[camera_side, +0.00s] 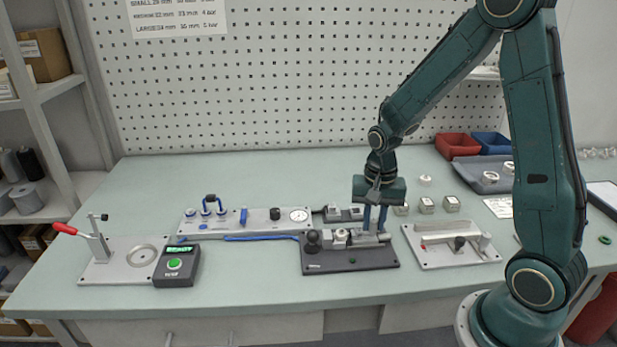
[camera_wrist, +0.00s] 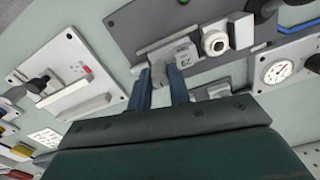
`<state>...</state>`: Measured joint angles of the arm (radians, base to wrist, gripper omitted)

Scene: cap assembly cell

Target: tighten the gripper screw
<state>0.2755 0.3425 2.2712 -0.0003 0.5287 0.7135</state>
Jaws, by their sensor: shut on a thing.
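A dark grey base plate (camera_side: 348,260) lies near the front middle of the bench and carries a small metal clamp unit (camera_side: 340,237). A black knob (camera_side: 312,240) stands at its left end. In the wrist view the plate (camera_wrist: 140,22) carries a grey block with a number on it (camera_wrist: 186,57) and a pale round screw-like part with a dark centre (camera_wrist: 215,43). My gripper (camera_side: 376,230) points down over the plate's right part. In the wrist view its blue fingers (camera_wrist: 158,72) are shut on a grey metal piece beside the numbered block. The fingers partly hide that piece.
Right of the plate is a light fixture plate (camera_side: 470,255). Left are a panel with a gauge (camera_side: 299,215), a dark box with a green button (camera_side: 175,265) and a red-handled toggle clamp (camera_side: 90,240). Small metal blocks (camera_side: 426,205) stand behind. The front bench strip is clear.

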